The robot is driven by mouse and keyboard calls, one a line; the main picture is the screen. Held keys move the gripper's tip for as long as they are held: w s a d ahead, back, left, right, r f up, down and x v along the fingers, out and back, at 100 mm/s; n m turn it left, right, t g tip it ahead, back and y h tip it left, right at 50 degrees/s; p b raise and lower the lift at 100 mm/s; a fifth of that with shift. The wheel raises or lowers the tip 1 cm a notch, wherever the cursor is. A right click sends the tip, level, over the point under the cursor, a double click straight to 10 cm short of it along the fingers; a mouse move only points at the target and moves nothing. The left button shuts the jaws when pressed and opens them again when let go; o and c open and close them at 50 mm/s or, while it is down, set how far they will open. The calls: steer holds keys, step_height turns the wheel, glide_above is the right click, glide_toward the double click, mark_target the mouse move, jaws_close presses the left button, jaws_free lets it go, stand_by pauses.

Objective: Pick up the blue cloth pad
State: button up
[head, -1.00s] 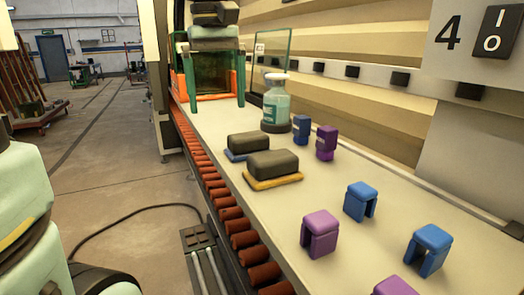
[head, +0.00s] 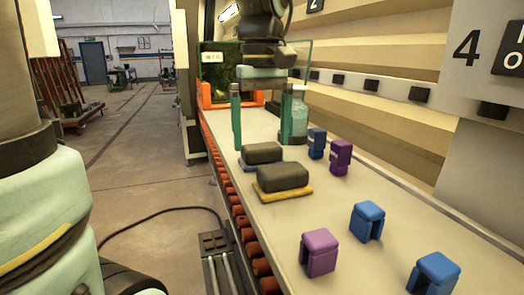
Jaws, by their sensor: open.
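The blue cloth pad (head: 243,168) lies on the pale bench, a thin blue edge under a dark grey block (head: 262,153); most of it is hidden. A yellow pad (head: 300,191) with a similar dark block (head: 284,177) lies nearer. My gripper (head: 262,144) points down with its two green fingers apart, open and empty. In the picture its fingertips are just above and behind the far block; I cannot tell the exact gap.
Blue and purple clips (head: 317,143) stand to the right, with more clips (head: 319,252) in front. A glass panel with an orange base (head: 213,94) is behind. Rollers (head: 239,211) run along the bench's left edge.

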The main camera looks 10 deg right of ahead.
mark_target(262, 145)
steer(key=shift+f, duration=1)
steer(key=c, duration=1)
step_height(262, 145, up, 10)
steer(key=b, duration=0.1)
